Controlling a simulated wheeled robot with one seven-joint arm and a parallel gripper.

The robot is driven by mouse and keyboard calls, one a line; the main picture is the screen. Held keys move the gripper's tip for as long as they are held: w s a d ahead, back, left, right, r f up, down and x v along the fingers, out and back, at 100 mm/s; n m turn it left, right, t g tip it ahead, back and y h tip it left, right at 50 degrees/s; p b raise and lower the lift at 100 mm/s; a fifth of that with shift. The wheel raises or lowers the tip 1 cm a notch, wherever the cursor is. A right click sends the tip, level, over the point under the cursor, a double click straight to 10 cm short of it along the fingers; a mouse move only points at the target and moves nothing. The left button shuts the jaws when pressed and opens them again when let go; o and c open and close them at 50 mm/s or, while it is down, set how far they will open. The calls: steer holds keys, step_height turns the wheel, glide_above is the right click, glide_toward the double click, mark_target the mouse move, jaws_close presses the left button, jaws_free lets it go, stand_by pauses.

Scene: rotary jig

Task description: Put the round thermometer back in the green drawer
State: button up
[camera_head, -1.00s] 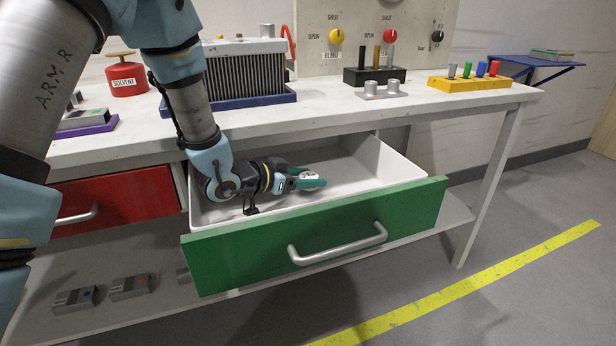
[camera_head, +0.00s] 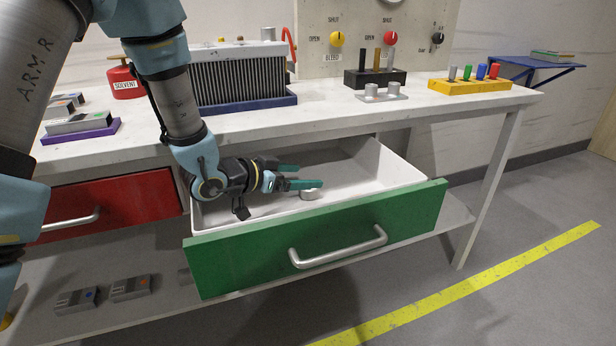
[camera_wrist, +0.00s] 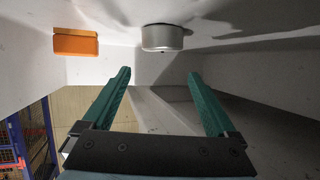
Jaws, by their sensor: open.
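The green drawer (camera_head: 318,240) is pulled open below the bench, showing its white inside. The round thermometer (camera_head: 309,194) is a small silvery disc lying on the drawer floor; its face cannot be made out. In the wrist view the thermometer (camera_wrist: 162,38) shows as a short metal cylinder against the white floor, beyond the fingertips. My gripper (camera_head: 309,176) reaches into the drawer from the left. Its two green fingers are spread apart with nothing between them, just above the thermometer. The fingers also show apart in the wrist view (camera_wrist: 160,73).
An orange block (camera_wrist: 76,42) shows against the white surface in the wrist view. The bench top (camera_head: 330,112) is above the drawer, carrying a finned block (camera_head: 240,82) and a yellow peg rack (camera_head: 468,86). A red drawer (camera_head: 115,208) is shut at left.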

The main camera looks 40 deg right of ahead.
steer(key=v, duration=0.4)
steer(key=shift+a+r, duration=0.15)
steer(key=shift+a, duration=0.25)
